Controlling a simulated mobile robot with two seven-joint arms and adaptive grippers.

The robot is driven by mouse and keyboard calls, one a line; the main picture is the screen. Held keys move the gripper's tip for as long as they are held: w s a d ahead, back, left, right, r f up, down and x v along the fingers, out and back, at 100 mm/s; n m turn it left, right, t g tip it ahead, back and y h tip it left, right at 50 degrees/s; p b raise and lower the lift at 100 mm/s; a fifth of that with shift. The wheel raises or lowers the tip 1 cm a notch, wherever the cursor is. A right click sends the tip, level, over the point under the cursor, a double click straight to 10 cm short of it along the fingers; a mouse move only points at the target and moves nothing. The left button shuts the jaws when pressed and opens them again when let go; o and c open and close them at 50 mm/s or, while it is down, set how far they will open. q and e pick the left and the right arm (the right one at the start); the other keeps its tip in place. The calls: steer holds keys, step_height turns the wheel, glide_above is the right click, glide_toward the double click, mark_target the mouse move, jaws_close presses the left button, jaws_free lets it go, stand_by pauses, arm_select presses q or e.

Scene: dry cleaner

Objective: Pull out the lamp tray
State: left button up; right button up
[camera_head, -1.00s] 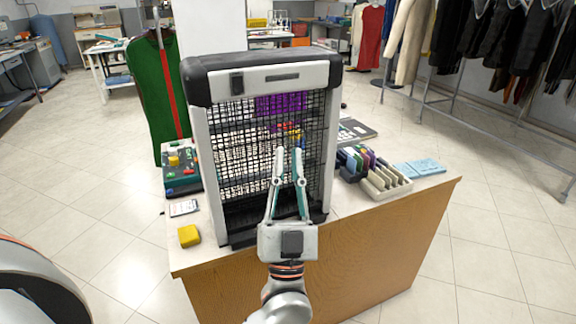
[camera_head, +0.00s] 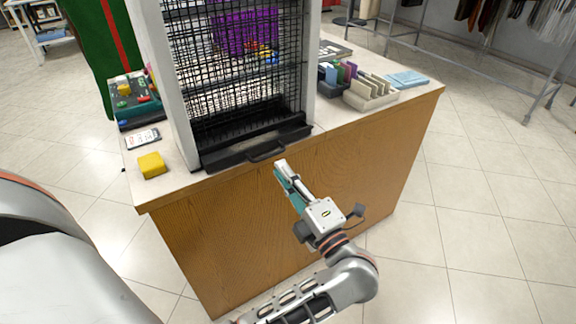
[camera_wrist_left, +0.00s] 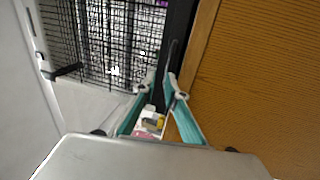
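The lamp is a tall insect-killer cage with a white frame (camera_head: 163,80) and black mesh, upright on the counter. Its black lamp tray (camera_head: 225,157) sits at the bottom, with a handle (camera_head: 266,151) on its front edge. The tray appears pushed in. My left gripper (camera_head: 279,168) is just in front of and slightly below the handle, apart from it as far as I can see. In the left wrist view the gripper (camera_wrist_left: 160,80) has its fingertips a little apart with nothing clearly between them. The tray's dark front edge (camera_wrist_left: 180,35) is beyond them. My right gripper is out of view.
The wooden counter (camera_head: 300,200) has its front edge under the tray. A yellow block (camera_head: 152,165) and a card (camera_head: 142,139) lie left of the lamp. A card file (camera_head: 370,95) and blue papers (camera_head: 408,79) lie right. The floor in front is clear.

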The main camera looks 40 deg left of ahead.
mark_target(269, 156)
arm_select(q)
steer(key=x, duration=0.2)
steer(key=f+x, duration=0.1)
steer(key=x, duration=0.4)
steer(key=shift+w+a+f, duration=0.25)
steer(key=shift+f, duration=0.05)
